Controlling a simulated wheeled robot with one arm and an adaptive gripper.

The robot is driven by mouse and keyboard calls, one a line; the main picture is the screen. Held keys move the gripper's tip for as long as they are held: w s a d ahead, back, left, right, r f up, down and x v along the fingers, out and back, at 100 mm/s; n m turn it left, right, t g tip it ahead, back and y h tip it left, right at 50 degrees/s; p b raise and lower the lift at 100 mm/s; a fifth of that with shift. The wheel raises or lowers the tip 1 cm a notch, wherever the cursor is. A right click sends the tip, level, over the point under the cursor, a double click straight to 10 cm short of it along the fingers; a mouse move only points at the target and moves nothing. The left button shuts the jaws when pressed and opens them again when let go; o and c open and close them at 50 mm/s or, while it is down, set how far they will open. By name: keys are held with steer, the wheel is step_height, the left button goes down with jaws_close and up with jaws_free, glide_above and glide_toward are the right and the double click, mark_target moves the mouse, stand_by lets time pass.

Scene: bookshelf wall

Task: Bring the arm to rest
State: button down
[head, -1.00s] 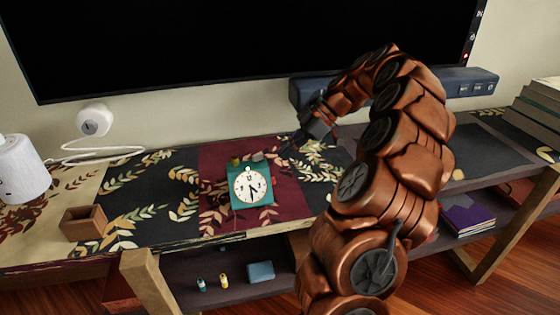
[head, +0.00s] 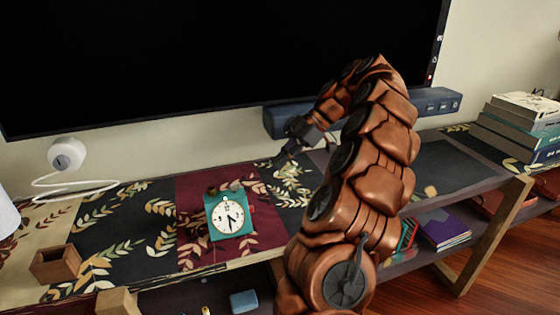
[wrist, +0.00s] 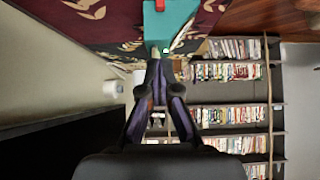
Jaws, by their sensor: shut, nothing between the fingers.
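My gripper (head: 281,159) is at the end of my copper-coloured arm, above the patterned cabinet top and behind and to the right of a teal clock (head: 231,215) in the head view. The gripper is shut and holds nothing. In the wrist view its purple-grey fingers (wrist: 155,62) meet at the tips, just short of the teal clock body (wrist: 172,22) in the picture. I cannot tell the exact gap, but nothing is gripped. The clock stands with its white face towards the head camera.
A dark screen (head: 210,60) hangs behind, with a blue soundbar (head: 435,101) below it. A small wooden box (head: 56,263) and a white round device (head: 67,154) are on the left. Books (head: 520,125) are stacked at the right.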

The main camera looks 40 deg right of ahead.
steer(key=shift+a, duration=0.1)
stand_by(0.3)
steer(key=s+a+m+g+h, duration=0.1)
steer(key=s+a+m+g, duration=0.15)
steer(key=a, duration=0.95)
steer(key=s+a+m+g+h, duration=0.1)
steer(key=s+a+m+g, duration=0.15)
steer(key=a, duration=0.95)
steer(key=s+a+f+m+h, duration=0.2)
steer(key=s+f+m, duration=0.15)
steer(key=s, duration=0.35)
steer(key=s+a+f+m+g+h, duration=0.1)
steer(key=s+f+m+h, duration=0.1)
steer(key=s+f, duration=0.35)
steer(key=s+a+f+m+h, duration=0.2)
steer(key=s+f+m, duration=0.1)
steer(key=s, duration=0.5)
step_height(320, 180, up, 25)
steer(key=s+p, duration=0.2)
steer(key=p, duration=2.2)
steer(key=shift+d+r+t, duration=0.15)
steer(key=shift+d+t, duration=0.15)
steer(key=shift+d, duration=0.05)
